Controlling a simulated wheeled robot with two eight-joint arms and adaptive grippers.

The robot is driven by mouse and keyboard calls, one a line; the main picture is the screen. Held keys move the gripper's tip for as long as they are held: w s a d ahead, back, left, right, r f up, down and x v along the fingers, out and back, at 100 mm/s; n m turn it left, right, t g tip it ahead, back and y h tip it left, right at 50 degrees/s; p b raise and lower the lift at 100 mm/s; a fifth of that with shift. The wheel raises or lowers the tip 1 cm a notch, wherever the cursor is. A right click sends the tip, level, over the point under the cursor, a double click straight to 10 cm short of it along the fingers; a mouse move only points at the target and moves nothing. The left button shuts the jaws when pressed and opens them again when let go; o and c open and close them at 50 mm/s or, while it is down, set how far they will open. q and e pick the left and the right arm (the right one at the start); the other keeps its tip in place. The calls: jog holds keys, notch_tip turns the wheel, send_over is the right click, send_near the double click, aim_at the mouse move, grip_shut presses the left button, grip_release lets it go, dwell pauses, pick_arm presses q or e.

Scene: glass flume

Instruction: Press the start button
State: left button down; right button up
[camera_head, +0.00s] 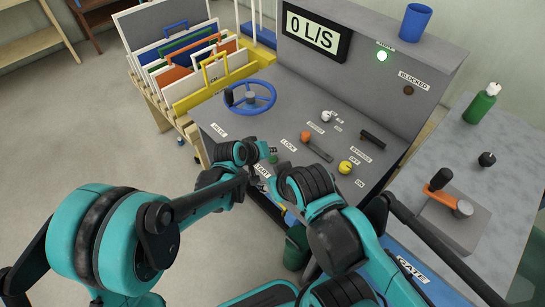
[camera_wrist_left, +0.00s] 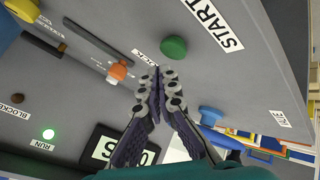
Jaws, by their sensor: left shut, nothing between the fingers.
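The start button is a round green button (camera_wrist_left: 173,47) beside the START label (camera_wrist_left: 212,24) on the grey panel. In the head view a small part of the green button (camera_head: 273,158) shows close to my left gripper (camera_head: 268,151). In the left wrist view my left gripper (camera_wrist_left: 157,72) is shut and empty. Its fingertips point toward the panel and appear just short of the button, with a small gap in the picture. Whether they touch the panel is not clear. My right arm shows in the head view, but its gripper is out of view.
The console holds a blue handwheel (camera_head: 250,97), an orange lock knob (camera_head: 305,136), a yellow knob (camera_head: 345,167) and a black lever (camera_head: 372,139). The display (camera_head: 315,34) reads 0 L/S. The RUN lamp (camera_head: 382,56) glows green; the BLOCKED lamp (camera_head: 408,90) is dark.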

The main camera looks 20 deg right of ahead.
aim_at(271, 159)
pick_arm(q)
notch_tip(271, 159, up, 6)
jog(key=p, duration=0.4)
dwell(0.3)
jog(key=s+a+r+n+t+y+b, duration=0.15)
jog(key=a+r, duration=0.25)
jog(key=a, duration=0.8)
jog(key=s+a+r+t+y+b, duration=0.1)
jog(key=s+a+r+y, duration=0.15)
jog(key=a, duration=1.05)
jog(key=s+a+f+y, duration=0.1)
jog(key=s+a+y, duration=0.1)
jog(key=s+a, duration=0.4)
jog(key=s+a+f+n+y+b, duration=0.1)
jog(key=s+a, duration=0.5)
jog(key=a, duration=0.5)
jog(key=shift+s+a+f+y, duration=0.15)
jog(key=shift+s+a+y, duration=0.1)
jog(key=shift+y, duration=0.15)
